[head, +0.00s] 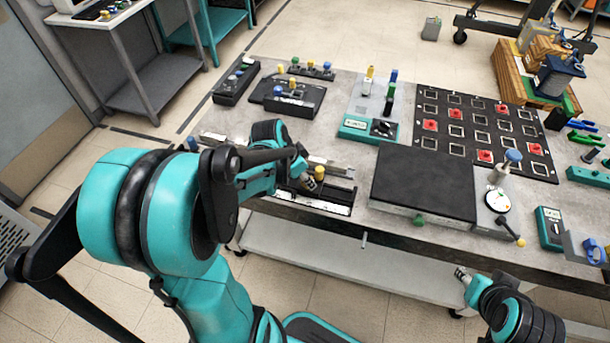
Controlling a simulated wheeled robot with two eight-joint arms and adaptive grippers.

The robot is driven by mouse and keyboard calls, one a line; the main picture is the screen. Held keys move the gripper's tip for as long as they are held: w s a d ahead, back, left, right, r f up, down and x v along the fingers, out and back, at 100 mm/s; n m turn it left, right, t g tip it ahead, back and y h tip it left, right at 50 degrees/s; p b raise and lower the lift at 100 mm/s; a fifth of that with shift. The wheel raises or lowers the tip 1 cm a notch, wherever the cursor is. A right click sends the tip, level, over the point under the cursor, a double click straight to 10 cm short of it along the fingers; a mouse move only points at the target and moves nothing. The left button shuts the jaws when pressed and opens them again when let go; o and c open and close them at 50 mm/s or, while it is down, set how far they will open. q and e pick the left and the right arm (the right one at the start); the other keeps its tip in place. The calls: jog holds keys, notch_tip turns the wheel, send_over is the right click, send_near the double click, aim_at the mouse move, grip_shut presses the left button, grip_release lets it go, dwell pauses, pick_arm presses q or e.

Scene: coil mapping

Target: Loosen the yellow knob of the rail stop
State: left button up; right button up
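A yellow knob (320,173) stands on a dark rail fixture (328,206) with light metal strips, near the front edge of the table. I take this to be the rail stop's knob; the stop's body is mostly hidden. My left gripper (306,182) is just left of the knob and close to it, over the fixture. I cannot tell whether it touches the knob or whether its fingers are apart. My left arm covers the left part of the fixture. My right gripper (460,272) is low, in front of the table, away from the fixture, and appears empty.
Right of the fixture lies a black plate (424,182), with a dial gauge (497,202) beyond it. Behind are a teal-based device (369,129), a black grid board (482,130) with red pieces, and black blocks (289,95) with coloured knobs. Bare table shows between them.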

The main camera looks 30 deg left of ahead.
pick_arm(q)
jog(key=n, duration=0.2)
jog(key=n+y, duration=0.1)
jog(key=n, duration=0.1)
jog(key=n+y, duration=0.1)
jog(key=n, duration=0.1)
jog(key=shift+s+d+p, duration=0.1)
jog(key=shift+d+p, duration=0.2)
jog(key=shift+p, duration=0.1)
jog(key=n+y, duration=0.1)
jog(key=n, duration=0.2)
jog(key=n+y, duration=0.1)
jog(key=n, duration=0.1)
jog(key=shift+d+n, duration=0.15)
jog(key=shift+n, duration=0.25)
jog(key=o, duration=1.2)
jog(key=shift+c, duration=0.2)
jog(key=shift+y, duration=0.3)
